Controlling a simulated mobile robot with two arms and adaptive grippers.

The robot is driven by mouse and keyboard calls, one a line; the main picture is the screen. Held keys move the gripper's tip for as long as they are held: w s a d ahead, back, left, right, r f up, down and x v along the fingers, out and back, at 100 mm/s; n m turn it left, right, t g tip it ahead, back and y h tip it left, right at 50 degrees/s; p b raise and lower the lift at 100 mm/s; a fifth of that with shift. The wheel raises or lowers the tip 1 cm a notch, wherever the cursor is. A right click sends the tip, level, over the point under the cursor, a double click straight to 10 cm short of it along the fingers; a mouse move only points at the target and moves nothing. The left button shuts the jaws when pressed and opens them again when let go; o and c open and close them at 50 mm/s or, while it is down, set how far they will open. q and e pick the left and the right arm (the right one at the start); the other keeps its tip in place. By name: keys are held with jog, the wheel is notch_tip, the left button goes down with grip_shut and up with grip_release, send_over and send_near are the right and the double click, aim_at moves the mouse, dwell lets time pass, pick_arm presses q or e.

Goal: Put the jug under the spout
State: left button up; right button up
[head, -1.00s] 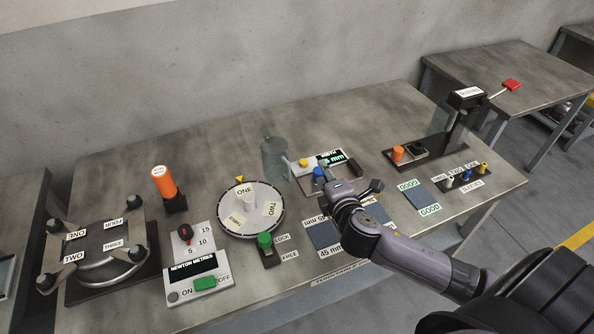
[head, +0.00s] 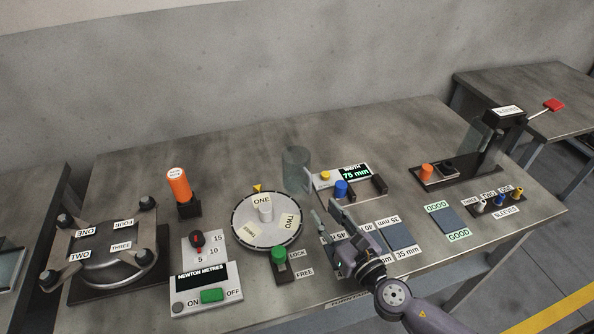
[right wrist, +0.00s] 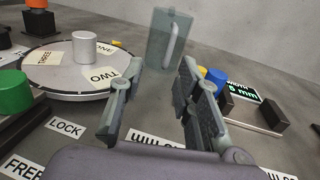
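The jug (head: 296,170) is a translucent grey-green vessel standing upright behind the turntable. In the right wrist view the jug (right wrist: 166,40) stands ahead of my fingers, its handle facing right. My right gripper (head: 327,212) is open and empty, in front of the jug and apart from it. In the wrist view the gap of the right gripper (right wrist: 152,95) points toward the jug's lower part. A black head (head: 507,114) on a post with a red lever (head: 553,104) stands at the far right; I cannot clearly make out a spout on it. My left gripper is not in view.
The turntable (head: 267,244) with its label cards is left of my right gripper. A width gauge (head: 324,180) with a blue knob (head: 341,188) stands close on the right. A green lock knob (head: 279,254) is in front. Bare bench lies behind the jug.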

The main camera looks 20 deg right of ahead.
send_near(296, 177)
jog(key=shift+d+r+p, duration=0.1)
jog(key=shift+r+p, duration=0.05)
jog(key=shift+p, duration=0.25)
jog(key=shift+w, duration=0.55)
jog(key=x, duration=0.5)
jog(key=shift+a+p, duration=0.2)
jog(key=shift+p, duration=0.1)
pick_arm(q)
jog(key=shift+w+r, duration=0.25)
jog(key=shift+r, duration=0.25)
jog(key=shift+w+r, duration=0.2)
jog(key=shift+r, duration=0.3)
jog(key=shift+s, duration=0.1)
pick_arm(e)
grip_shut()
